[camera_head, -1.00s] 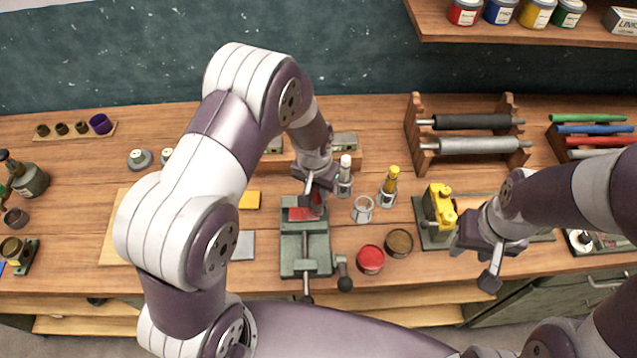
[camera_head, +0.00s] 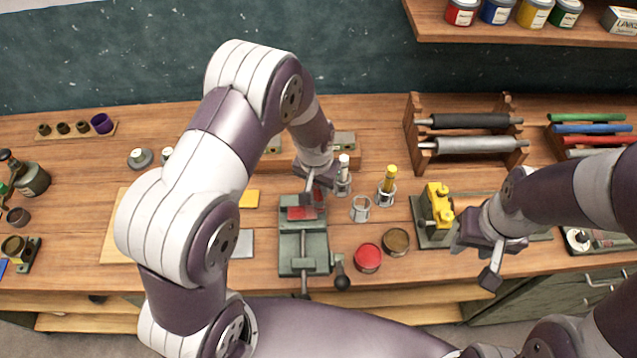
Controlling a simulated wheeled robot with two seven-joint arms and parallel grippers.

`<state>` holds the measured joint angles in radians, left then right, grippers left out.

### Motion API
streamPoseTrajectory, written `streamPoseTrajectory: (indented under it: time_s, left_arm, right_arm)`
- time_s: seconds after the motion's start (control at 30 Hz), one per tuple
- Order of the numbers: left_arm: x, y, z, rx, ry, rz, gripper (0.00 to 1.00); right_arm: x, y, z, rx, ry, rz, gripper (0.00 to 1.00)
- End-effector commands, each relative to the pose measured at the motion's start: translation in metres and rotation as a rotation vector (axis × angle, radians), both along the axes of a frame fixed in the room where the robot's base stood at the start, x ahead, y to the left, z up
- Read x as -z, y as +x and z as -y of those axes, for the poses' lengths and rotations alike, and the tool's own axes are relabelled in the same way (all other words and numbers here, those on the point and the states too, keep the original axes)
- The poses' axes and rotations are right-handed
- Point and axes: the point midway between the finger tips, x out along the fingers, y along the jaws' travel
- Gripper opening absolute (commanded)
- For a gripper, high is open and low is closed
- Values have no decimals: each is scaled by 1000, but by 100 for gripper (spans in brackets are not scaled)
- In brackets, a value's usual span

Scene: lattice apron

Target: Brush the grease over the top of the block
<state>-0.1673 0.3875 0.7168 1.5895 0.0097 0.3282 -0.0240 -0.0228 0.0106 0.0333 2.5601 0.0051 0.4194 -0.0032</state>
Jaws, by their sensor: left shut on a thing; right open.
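The vise (camera_head: 290,257) stands at the front middle of the bench, with a red-topped block (camera_head: 300,213) between its jaws. My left gripper (camera_head: 311,197) is over the back of the vise, shut on a red thing (camera_head: 320,197), apparently the brush. The gripper hides most of it, and I cannot tell whether its tip touches the block. An open pot of red paste (camera_head: 367,257) and an open pot of dark brown stuff (camera_head: 396,241) stand right of the vise. My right gripper (camera_head: 489,279) is open and empty near the bench's front edge.
An empty clear holder (camera_head: 360,209) stands right of the vise, near a white-topped tool (camera_head: 343,172) and a yellow one (camera_head: 389,180) in holders. A yellow device (camera_head: 437,208) sits left of my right gripper. A roller rack (camera_head: 470,146) stands behind.

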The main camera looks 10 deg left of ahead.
Motion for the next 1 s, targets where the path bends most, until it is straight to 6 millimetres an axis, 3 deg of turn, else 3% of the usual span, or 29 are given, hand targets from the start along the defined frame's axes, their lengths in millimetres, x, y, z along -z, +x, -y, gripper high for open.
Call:
streamPoseTrajectory:
  time_s: [0.03,0.6,1.0]
  left_arm:
    - [-11,0,0,-1,0,0,0]
    - [-62,9,0,-2,0,0,0]
    - [-67,10,-1,-2,0,0,0]
  right_arm:
    - [-8,0,0,0,0,0,43]
    - [-45,0,0,0,0,0,43]
    - [-48,0,0,0,0,0,43]
